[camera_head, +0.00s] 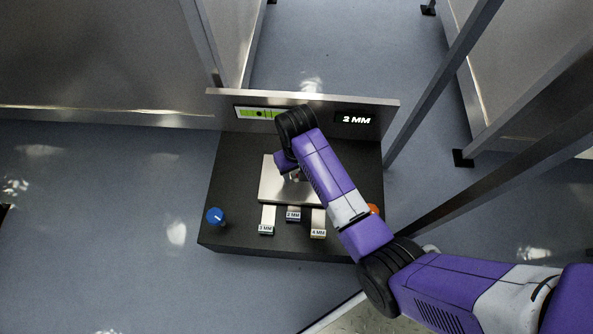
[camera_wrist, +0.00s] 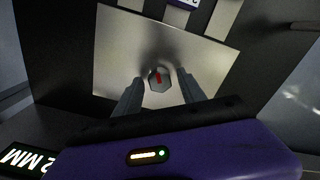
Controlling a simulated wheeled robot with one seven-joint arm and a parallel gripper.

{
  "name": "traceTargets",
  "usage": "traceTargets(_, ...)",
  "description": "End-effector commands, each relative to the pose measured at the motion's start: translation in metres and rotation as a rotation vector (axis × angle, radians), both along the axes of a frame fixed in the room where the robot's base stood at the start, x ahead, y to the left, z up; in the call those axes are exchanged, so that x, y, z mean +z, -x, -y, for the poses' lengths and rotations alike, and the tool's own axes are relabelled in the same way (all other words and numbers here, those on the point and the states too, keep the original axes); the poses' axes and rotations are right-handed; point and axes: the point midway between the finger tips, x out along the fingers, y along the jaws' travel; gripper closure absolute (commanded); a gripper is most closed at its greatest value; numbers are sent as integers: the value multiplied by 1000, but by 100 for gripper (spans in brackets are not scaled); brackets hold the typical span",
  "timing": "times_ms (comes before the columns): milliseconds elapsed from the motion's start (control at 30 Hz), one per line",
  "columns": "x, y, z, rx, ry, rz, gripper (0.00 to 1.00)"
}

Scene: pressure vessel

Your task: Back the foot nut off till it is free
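The foot nut (camera_wrist: 159,86) is a grey hex nut with a red mark on its top, standing on a bright metal plate (camera_wrist: 115,60) in the wrist view. My gripper (camera_wrist: 160,76) has one finger on each side of the nut. A gap shows between each fingertip and the nut, so the gripper looks open and empty. In the head view my gripper (camera_head: 291,176) points down over the metal plate (camera_head: 268,190), and my wrist and arm hide the nut there.
The dark console (camera_head: 235,180) carries a blue knob (camera_head: 215,216), an orange knob (camera_head: 375,209) and several labelled metal tabs, one reading 2 MM (camera_head: 293,215). A back panel (camera_head: 220,102) holds a green gauge (camera_head: 258,113) and a 2 MM display (camera_head: 355,119). Metal posts stand at right.

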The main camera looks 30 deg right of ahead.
Motion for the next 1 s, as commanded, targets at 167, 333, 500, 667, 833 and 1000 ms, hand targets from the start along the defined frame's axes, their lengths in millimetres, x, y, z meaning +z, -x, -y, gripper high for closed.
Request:
traceTargets(167, 0, 0, 0, 0, 0, 0, 90)
traceTargets(333, 0, 0, 0, 0, 0, 0, 100)
traceTargets(500, 2, 0, 0, 18, 0, -1, 100)
traceTargets(667, 4, 0, 0, 78, 0, -1, 100)
traceTargets(833, 6, 0, 1, 192, 0, -1, 100)
traceTargets(1000, 6, 0, 1, 344, -1, -1, 100)
